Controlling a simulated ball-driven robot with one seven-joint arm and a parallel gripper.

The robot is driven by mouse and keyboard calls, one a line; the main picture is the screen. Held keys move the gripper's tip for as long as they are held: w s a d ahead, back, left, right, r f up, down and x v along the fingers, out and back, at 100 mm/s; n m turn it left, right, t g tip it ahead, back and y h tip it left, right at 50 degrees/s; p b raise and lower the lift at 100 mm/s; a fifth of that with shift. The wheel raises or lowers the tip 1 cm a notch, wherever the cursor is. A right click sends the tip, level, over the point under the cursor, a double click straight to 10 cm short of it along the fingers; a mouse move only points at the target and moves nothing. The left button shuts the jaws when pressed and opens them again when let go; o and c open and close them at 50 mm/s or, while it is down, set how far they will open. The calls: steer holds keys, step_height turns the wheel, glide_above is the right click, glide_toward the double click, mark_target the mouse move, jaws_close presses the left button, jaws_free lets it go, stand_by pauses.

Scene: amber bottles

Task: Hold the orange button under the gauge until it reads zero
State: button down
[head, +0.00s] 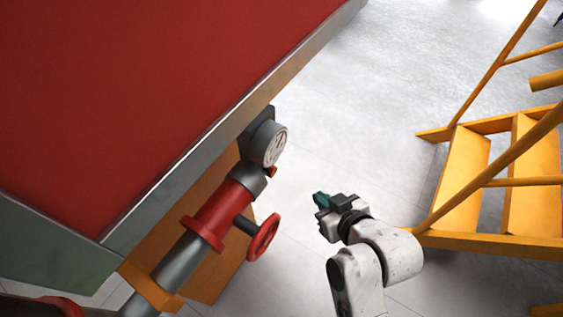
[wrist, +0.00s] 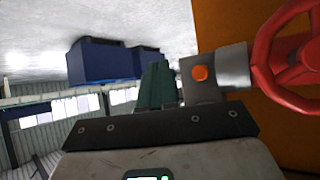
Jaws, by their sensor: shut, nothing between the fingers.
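The orange button (head: 272,171) shows as a small stub just under the round white gauge (head: 274,145) in the head view. In the wrist view the orange button (wrist: 200,73) is a round disc on a grey fitting (wrist: 228,70). My gripper (head: 321,199) is shut and empty, to the right of and below the button in the head view, apart from it. In the wrist view its green fingers (wrist: 157,84) are together, left of the button. The gauge's dial is too small to read in the head view and is not seen in the wrist view.
A red handwheel (head: 263,238) juts out from the red and grey pipe (head: 214,212), below the button; it is close on the right in the wrist view (wrist: 290,62). Yellow stairs (head: 480,180) stand to the right. Open grey floor lies between.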

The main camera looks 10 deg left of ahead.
steer(key=shift+a, duration=0.1)
steer(key=w+a+b, duration=0.2)
steer(key=w+a, duration=0.1)
steer(key=a, duration=0.5)
stand_by(0.5)
steer(key=shift+a, duration=0.15)
stand_by(1.8)
steer(key=shift+w+a, duration=0.15)
steer(key=shift+a, duration=0.15)
